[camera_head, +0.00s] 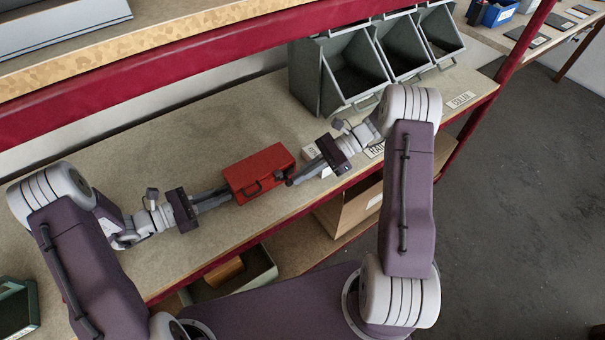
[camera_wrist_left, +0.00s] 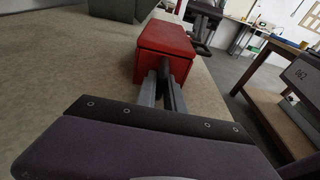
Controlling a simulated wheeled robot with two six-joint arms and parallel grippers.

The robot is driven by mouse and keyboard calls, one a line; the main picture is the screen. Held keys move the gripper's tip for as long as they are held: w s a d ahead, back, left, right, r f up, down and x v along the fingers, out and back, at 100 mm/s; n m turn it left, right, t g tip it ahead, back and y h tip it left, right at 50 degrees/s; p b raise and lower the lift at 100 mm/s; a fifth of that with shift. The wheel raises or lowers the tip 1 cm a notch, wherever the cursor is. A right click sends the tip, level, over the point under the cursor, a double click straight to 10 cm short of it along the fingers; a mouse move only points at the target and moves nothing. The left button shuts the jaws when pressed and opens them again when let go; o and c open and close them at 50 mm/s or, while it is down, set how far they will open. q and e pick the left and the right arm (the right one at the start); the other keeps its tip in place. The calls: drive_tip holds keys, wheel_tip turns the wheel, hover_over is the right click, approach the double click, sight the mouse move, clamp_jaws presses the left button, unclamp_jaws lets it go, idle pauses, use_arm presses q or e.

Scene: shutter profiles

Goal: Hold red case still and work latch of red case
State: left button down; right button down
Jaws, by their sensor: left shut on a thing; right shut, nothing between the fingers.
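The red case (camera_head: 260,171) lies on the shelf board, with a dark handle on its front side. My left gripper (camera_head: 229,193) is shut on the left end of the case. In the left wrist view the fingers reach the near end of the red case (camera_wrist_left: 165,45). My right gripper (camera_head: 290,181) is shut and empty, its tips close to the front right corner of the case. I cannot tell whether the tips touch it. The latch is too small to make out.
Grey open-fronted bins (camera_head: 345,75) stand behind and to the right on the same shelf board (camera_head: 190,125). A red beam (camera_head: 150,75) runs along the upper shelf above. A cardboard box (camera_head: 350,205) and a grey-green bin (camera_head: 258,272) sit below. The board is clear behind the case.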

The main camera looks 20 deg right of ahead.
drive_tip(key=shift+s+a, duration=0.25)
drive_tip(key=shift+a, duration=0.4)
drive_tip(key=shift+s+a, duration=0.2)
drive_tip(key=shift+a, duration=0.45)
drive_tip(key=shift+d, duration=0.1)
drive_tip(key=v, duration=1.4)
use_arm(q)
drive_tip(key=c, duration=1.4)
unclamp_jaws()
drive_tip(key=shift+o, duration=0.2)
